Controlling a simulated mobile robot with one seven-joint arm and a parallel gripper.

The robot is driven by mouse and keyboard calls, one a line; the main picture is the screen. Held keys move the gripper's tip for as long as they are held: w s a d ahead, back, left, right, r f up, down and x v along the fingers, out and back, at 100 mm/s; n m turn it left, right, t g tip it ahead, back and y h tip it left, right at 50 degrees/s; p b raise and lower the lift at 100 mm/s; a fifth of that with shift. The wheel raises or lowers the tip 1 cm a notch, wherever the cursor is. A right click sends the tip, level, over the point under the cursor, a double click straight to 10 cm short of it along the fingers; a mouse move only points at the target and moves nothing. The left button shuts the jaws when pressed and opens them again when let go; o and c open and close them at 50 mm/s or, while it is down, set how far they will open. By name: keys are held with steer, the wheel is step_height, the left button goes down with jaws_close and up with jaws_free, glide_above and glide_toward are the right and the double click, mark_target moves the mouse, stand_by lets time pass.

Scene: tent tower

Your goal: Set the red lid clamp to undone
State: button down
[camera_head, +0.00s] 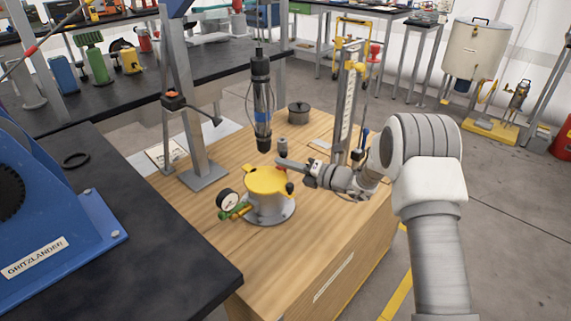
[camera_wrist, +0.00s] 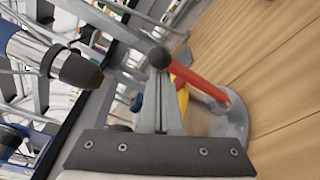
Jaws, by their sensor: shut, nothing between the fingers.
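A round metal vessel (camera_head: 268,207) with a yellow lid (camera_head: 265,181) stands on the wooden bench. The red lid clamp (camera_wrist: 203,82) shows in the wrist view as a red lever with a dark ball (camera_wrist: 159,57) at its upper left end. In the head view only a small red part of the clamp (camera_head: 281,168) shows by the lid's far right edge. My gripper (camera_head: 280,161) is shut and empty, with its fingertips just over that edge. In the wrist view its fingers (camera_wrist: 164,82) point at the ball, beside the lever. I cannot tell whether they touch.
A dial gauge (camera_head: 228,199) and green-yellow fitting stick out from the vessel's left. A metal post (camera_head: 198,150) and a hanging dark tool (camera_head: 261,95) stand behind it. A small dark pot (camera_head: 298,112) sits farther back. The bench's front (camera_head: 285,255) is clear.

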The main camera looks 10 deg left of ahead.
steer(key=shift+d, duration=0.1)
steer(key=shift+w+d+r+m+p, duration=0.1)
steer(key=shift+w+m+p, duration=0.2)
steer(key=shift+p, duration=0.1)
steer(key=shift+w+d+r+m+p, duration=0.15)
steer(key=shift+w+d+m+p, duration=0.15)
steer(key=shift+w+m+p, duration=0.25)
steer(key=w+d+f+m+y+p, duration=0.1)
steer(key=w+d+f+m, duration=0.1)
steer(key=w+m, duration=0.3)
steer(key=shift+w+d+f+m+y+p, duration=0.15)
steer(key=shift+d+f+m+y+p, duration=0.1)
steer(key=shift+d+m+y+p, duration=0.25)
steer(key=shift+d, duration=0.1)
